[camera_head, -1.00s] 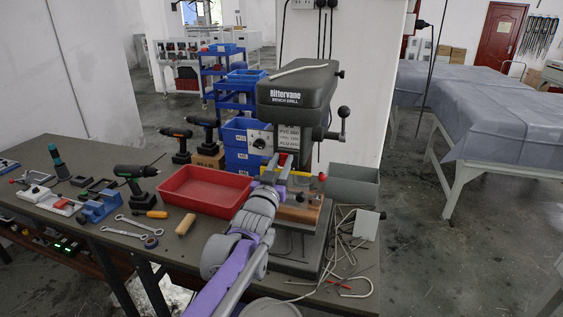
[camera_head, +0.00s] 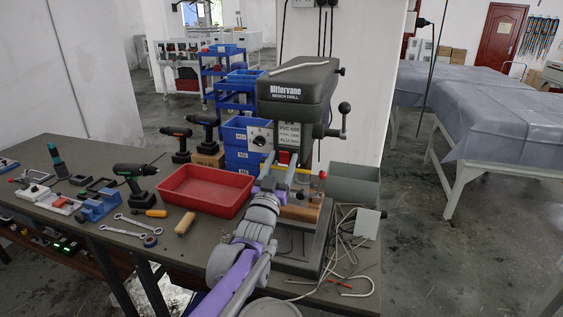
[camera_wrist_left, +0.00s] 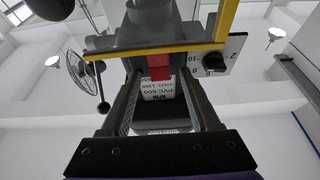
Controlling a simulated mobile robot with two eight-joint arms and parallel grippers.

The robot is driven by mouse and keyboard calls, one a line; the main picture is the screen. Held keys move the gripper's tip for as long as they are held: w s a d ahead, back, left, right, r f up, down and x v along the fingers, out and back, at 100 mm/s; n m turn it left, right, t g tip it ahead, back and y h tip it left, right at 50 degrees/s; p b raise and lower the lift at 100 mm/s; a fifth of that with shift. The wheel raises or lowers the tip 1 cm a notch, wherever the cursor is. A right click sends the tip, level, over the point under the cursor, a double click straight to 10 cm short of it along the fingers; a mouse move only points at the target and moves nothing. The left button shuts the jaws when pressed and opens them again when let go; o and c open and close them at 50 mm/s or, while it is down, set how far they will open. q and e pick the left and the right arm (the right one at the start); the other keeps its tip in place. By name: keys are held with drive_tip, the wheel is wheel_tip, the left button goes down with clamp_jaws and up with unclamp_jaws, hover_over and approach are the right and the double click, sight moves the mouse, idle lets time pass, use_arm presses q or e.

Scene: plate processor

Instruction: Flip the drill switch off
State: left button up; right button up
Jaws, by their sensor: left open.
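The grey bench drill (camera_head: 292,88) stands at the right end of the workbench. My left arm reaches in front of it, with the left gripper (camera_head: 285,163) below the drill head. In the left wrist view the left gripper (camera_wrist_left: 157,98) is open, pointing up at the drill. A small red block (camera_wrist_left: 159,67), possibly the switch, shows just beyond and between the fingertips; contact cannot be told. A white label (camera_wrist_left: 158,88) is behind it. A white dial plate with a black knob (camera_wrist_left: 215,62) lies to the right. My right gripper is out of view.
A yellow bar (camera_wrist_left: 150,49) crosses above the fingers. A feed handle (camera_head: 343,122) sticks out right. Cordless drills and hand tools lie on the bench's left part.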

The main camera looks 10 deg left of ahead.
use_arm(q)
drive_tip(key=v, duration=1.1)
drive_tip(key=shift+b, duration=0.3)
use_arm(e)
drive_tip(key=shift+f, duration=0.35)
use_arm(q)
drive_tip(key=shift+w, duration=0.1)
